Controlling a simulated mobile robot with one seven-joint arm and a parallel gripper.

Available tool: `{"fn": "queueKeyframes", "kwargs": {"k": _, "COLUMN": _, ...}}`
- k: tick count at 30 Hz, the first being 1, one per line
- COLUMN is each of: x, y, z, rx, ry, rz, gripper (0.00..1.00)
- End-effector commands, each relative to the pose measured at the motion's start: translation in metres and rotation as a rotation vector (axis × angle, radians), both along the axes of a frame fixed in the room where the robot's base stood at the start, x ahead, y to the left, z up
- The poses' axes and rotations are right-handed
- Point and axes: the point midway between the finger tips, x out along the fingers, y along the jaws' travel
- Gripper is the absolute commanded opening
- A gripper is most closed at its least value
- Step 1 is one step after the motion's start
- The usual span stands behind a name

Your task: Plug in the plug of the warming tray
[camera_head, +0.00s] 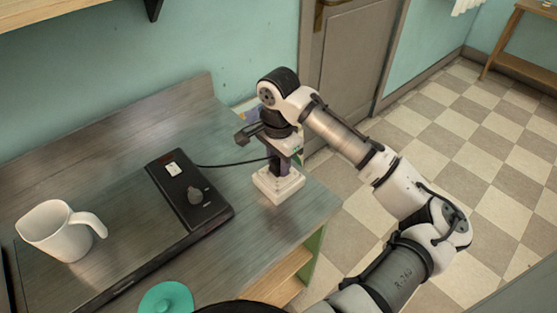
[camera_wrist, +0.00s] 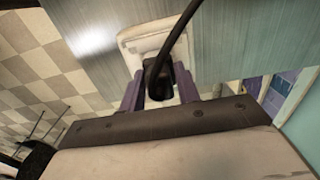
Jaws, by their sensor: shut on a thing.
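The warming tray has a black control panel (camera_head: 189,192) with a dark knob and a small pale switch; it lies on the steel-topped counter. A black cable (camera_head: 232,164) runs from its back edge to my gripper. My gripper (camera_head: 280,168) points down above a white socket block (camera_head: 277,187) near the counter's right end. In the wrist view the fingers (camera_wrist: 160,85) are shut on the black plug (camera_wrist: 158,82), with the cable rising past the camera. The white socket block (camera_wrist: 140,42) is right behind the plug. I cannot tell whether the plug's pins are in the socket.
A white mug (camera_head: 58,232) stands left of the control panel. A teal round lid (camera_head: 166,299) is at the bottom edge. The counter (camera_head: 130,150) has a raised back edge against the wall. Tiled floor (camera_head: 480,150) is open to the right.

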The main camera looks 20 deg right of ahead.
Motion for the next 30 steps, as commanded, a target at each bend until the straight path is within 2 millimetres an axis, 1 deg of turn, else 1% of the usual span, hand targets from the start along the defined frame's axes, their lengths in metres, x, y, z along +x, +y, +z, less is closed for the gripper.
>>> {"fn": "queueKeyframes", "kwargs": {"k": 21, "x": 0.000, "y": 0.000, "z": -0.012, "rx": 0.001, "ry": 0.000, "rz": 0.000, "gripper": 0.12}}
{"fn": "queueKeyframes", "kwargs": {"k": 22, "x": 0.000, "y": 0.000, "z": -0.012, "rx": 0.000, "ry": 0.000, "rz": 0.000, "gripper": 0.33}}
{"fn": "queueKeyframes", "kwargs": {"k": 27, "x": 0.000, "y": 0.000, "z": -0.012, "rx": 0.000, "ry": 0.000, "rz": 0.000, "gripper": 0.56}}
{"fn": "queueKeyframes", "kwargs": {"k": 28, "x": 0.000, "y": 0.000, "z": -0.012, "rx": 0.000, "ry": 0.000, "rz": 0.000, "gripper": 0.57}}
{"fn": "queueKeyframes", "kwargs": {"k": 30, "x": 0.000, "y": 0.000, "z": -0.012, "rx": 0.000, "ry": 0.000, "rz": 0.000, "gripper": 0.57}}
